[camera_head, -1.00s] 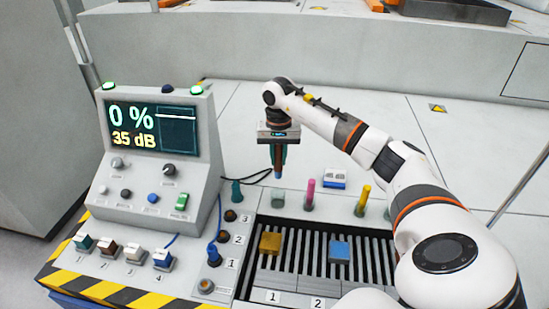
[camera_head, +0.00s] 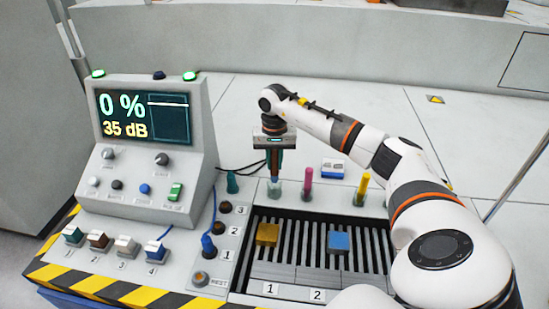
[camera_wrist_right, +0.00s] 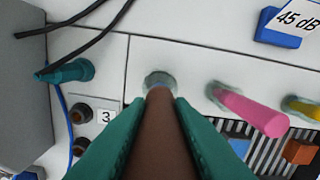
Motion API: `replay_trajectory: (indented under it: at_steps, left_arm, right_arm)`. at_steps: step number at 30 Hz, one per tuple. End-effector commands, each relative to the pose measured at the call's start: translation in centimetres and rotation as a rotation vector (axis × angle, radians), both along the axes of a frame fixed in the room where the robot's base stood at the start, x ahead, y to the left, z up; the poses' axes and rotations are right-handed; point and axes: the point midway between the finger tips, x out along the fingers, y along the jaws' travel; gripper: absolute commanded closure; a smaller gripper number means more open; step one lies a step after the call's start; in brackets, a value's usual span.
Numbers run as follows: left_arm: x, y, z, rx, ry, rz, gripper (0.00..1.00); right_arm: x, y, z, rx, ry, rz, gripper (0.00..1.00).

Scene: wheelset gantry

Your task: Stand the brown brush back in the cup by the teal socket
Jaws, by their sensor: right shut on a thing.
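My right gripper (camera_head: 274,164) is shut on the brown brush (camera_wrist_right: 157,130), which hangs upright between its teal fingers. The brush's lower end meets the mouth of a clear cup (camera_head: 275,190) in the head view. In the right wrist view the cup (camera_wrist_right: 160,77) shows just beyond the brush's end, in line with it; I cannot tell how far inside the end is. The teal socket piece (camera_head: 232,183) stands left of the cup, and also shows in the right wrist view (camera_wrist_right: 68,71). My left gripper is not in view.
A pink stick (camera_head: 308,180) and a yellow stick (camera_head: 362,187) stand in cups to the right. A blue and white block (camera_head: 333,169) lies behind them. A slotted tray (camera_head: 290,275) holds yellow and blue blocks in front. A console (camera_head: 150,150) stands at left.

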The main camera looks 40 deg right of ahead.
Motion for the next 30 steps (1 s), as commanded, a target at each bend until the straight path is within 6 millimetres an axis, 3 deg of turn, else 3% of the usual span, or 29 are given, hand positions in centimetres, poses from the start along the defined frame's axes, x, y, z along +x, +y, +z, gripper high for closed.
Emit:
replay_trajectory:
  at_steps: [12, 28, 29, 30]
  left_arm:
    - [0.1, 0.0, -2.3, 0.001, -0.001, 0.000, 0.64]
    - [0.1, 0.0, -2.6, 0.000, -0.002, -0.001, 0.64]
    - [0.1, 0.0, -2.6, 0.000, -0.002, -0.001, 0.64]
    - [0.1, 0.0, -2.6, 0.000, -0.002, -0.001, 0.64]
  right_arm:
    - [0.0, 0.0, -3.3, 0.000, 0.000, 0.000, 1.00]
    - [0.0, 0.0, -3.9, 0.001, -0.001, 0.000, 1.00]
    - [0.0, 0.0, -3.9, 0.001, -0.001, 0.000, 0.76]
    - [0.0, 0.0, -3.9, 0.001, -0.001, 0.000, 0.70]
